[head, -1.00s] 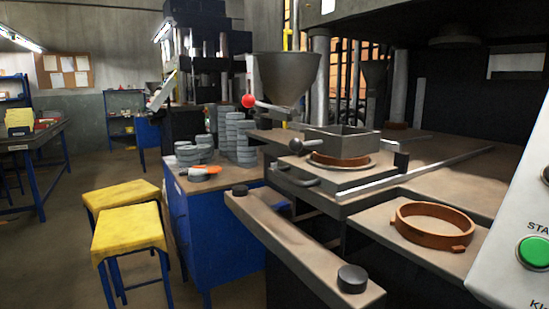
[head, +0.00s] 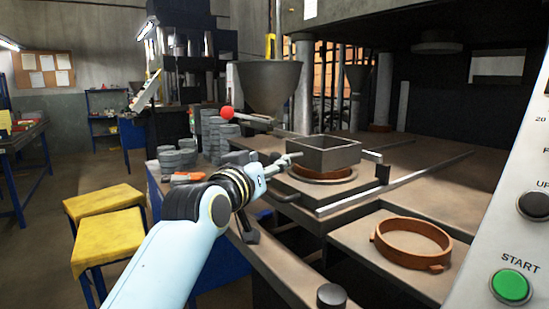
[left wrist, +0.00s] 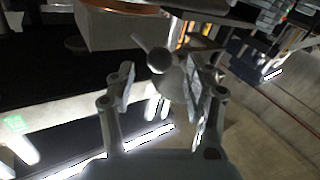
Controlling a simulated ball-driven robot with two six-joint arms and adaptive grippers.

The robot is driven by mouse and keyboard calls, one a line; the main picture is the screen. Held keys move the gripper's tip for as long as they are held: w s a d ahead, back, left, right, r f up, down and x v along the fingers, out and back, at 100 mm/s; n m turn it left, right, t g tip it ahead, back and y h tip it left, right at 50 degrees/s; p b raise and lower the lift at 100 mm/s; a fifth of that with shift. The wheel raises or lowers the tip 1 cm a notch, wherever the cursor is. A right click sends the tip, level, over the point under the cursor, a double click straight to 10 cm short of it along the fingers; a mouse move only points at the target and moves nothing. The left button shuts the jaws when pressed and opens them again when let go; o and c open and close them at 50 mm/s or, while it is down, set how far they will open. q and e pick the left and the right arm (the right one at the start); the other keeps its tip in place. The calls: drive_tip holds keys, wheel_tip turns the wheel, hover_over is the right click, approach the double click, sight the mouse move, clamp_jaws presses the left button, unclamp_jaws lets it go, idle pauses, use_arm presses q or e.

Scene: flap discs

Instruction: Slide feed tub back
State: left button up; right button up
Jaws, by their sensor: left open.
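The feed tub (head: 323,158) is a grey, open-topped square box standing over an orange ring on the press table. In the left wrist view its pale side (left wrist: 112,30) shows at the top left. My left gripper (head: 283,162) is at the tub's left side, where the tub's handle was visible before. In the left wrist view a dark round knob (left wrist: 160,60) lies between the spread fingers of the left gripper (left wrist: 160,82). The fingers are open, and I cannot tell whether either touches the knob. My right gripper is not in view.
A grey funnel hopper (head: 268,86) and a red-knobbed lever (head: 228,113) stand behind my arm. An orange ring (head: 413,243) lies on the front right shelf. A control panel (head: 500,230) with a green button is at the right. Yellow stools (head: 105,240) stand at left.

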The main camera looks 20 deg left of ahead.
sight(273, 161)
use_arm(q)
drive_tip(key=w, duration=0.4)
drive_tip(key=shift+w+d, duration=0.15)
clamp_jaws()
